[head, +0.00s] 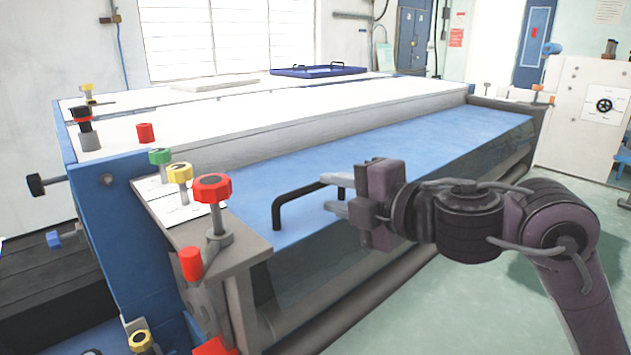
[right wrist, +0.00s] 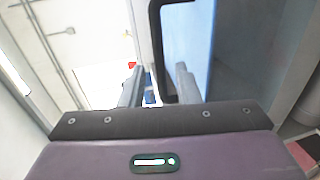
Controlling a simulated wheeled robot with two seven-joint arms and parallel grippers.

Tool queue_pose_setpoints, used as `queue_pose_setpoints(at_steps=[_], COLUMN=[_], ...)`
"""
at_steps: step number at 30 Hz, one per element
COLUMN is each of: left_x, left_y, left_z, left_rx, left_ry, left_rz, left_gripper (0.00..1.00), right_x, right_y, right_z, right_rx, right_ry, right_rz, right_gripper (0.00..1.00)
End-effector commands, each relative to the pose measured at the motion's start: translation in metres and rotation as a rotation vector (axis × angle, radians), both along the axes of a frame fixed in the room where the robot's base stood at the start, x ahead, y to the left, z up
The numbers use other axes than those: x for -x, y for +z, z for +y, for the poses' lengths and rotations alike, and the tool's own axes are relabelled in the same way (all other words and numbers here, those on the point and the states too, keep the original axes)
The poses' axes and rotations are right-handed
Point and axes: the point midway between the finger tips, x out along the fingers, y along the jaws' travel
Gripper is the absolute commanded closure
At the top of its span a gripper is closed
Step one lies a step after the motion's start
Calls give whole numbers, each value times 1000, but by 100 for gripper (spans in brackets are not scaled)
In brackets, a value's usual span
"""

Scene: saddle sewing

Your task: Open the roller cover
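The roller cover (head: 420,150) is a long blue sloping panel along the front of the machine, lying flat in its frame. A black bar handle (head: 297,192) stands up from its left part. My right gripper (head: 338,194) is just right of the handle, with its fingers apart and pointing left. In the right wrist view, the black handle (right wrist: 155,45) shows between and beyond the two open fingers (right wrist: 160,82). I cannot tell whether a finger touches it. The blue cover (right wrist: 193,45) lies to the right there. My left gripper is out of view.
Red, yellow and green knobs stand on the machine's left end, including a large red one (head: 212,188) near the handle. A dark roller (head: 370,305) runs below the cover. A blue tray (head: 318,71) lies on top at the back. Green floor (head: 430,310) is clear at the front right.

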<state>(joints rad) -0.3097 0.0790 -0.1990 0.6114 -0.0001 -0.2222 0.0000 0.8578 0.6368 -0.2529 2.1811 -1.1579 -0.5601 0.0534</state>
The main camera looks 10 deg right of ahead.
Motion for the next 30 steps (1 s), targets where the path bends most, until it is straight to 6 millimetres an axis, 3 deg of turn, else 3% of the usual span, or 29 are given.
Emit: queue_pose_setpoints(at_steps=[5, 9, 15, 20, 27, 30], left_x=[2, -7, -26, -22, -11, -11], left_y=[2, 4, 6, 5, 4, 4], left_z=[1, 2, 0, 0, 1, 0], left_rx=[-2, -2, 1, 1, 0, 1], left_ry=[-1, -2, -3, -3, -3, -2], left_rz=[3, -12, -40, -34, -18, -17], left_gripper=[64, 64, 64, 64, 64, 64], right_x=[-24, -37, -43, -43, -43, -43], right_y=[-6, -9, -10, -10, -10, -10], right_z=[18, 27, 31, 31, 31, 31], right_rx=[-2, -2, 0, 0, 0, 0], right_ry=[1, 1, -1, -1, -1, -1], right_rz=[4, 1, -1, -1, -1, 0], right_gripper=[71, 71, 71, 71, 99, 100])
